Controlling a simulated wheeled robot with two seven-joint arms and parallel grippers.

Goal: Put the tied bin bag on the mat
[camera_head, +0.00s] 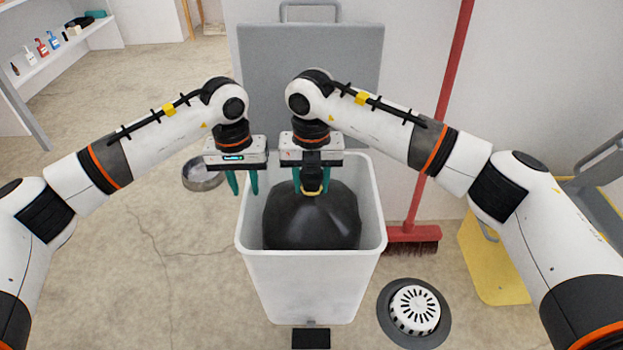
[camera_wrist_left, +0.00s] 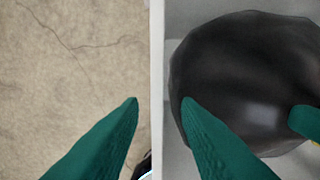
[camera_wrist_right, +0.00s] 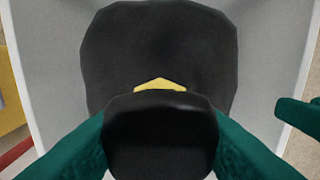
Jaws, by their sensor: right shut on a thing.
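The tied bin bag (camera_head: 310,222) is black with a yellow tie and sits inside the white bin, below the rim. My right gripper (camera_head: 311,190) is shut on the bag's knotted top; in the right wrist view the black knot (camera_wrist_right: 160,140) fills the space between the green fingers. My left gripper (camera_head: 243,190) is open and empty over the bin's left rim. In the left wrist view its fingers (camera_wrist_left: 160,105) straddle the rim, with the bag (camera_wrist_left: 245,75) on the right. I see no mat that I can make out.
The white bin (camera_head: 312,290) stands open, its grey lid (camera_head: 310,75) raised behind. A metal bowl (camera_head: 202,175) is on the floor at left. A red broom (camera_head: 413,235), a round drain-like object (camera_head: 414,309) and a yellow panel (camera_head: 490,255) are at right. Floor at front left is clear.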

